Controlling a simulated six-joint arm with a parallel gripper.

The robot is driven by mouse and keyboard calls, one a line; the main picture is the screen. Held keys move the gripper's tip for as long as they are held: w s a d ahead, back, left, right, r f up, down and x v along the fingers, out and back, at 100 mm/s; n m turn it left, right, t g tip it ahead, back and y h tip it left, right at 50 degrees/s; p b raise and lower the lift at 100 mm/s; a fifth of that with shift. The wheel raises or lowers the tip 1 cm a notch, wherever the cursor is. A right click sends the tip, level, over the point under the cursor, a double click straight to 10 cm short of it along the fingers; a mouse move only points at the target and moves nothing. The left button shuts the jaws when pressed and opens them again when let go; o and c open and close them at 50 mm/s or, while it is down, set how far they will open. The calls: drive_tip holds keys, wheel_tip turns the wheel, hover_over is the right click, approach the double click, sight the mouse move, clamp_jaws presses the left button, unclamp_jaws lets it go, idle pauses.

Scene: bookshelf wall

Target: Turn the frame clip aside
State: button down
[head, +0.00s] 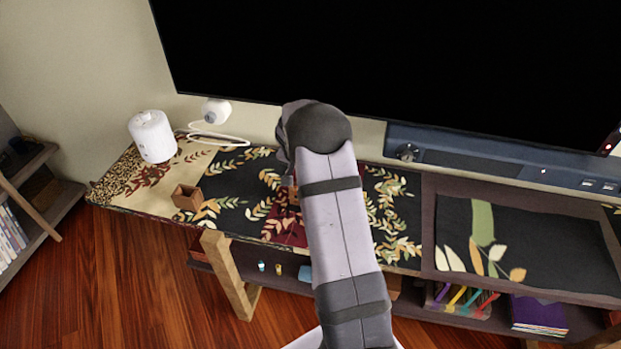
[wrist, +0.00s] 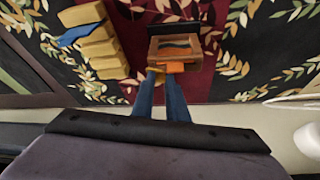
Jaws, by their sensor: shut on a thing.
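In the wrist view a small wooden frame (wrist: 176,48) with a dark wavy shape in it lies on the dark red part of the patterned cloth. A small orange tab (wrist: 175,67), which looks like the frame clip, sits at the frame's near edge. My gripper (wrist: 162,74) reaches to this edge with its two blue-grey fingers close together, shut on the orange tab. The exact contact at the fingertips is too small to see clearly. In the head view my arm hides the frame, the clip and the fingers.
Beside the frame is a stack of yellow blocks (wrist: 97,45) with a blue piece (wrist: 80,34). In the head view a white cylinder (head: 152,136), a white camera-like device (head: 216,111) and a small wooden box (head: 187,197) stand left. A large black screen (head: 400,70) rises behind.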

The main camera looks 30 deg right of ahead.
drive_tip(key=c, duration=1.7)
unclamp_jaws()
drive_tip(key=shift+c, duration=0.2)
drive_tip(key=shift+r, duration=0.1)
drive_tip(key=b+v, duration=0.1)
drive_tip(key=v, duration=0.6)
drive_tip(key=shift+b, duration=0.4)
drive_tip(key=shift+c, duration=0.3)
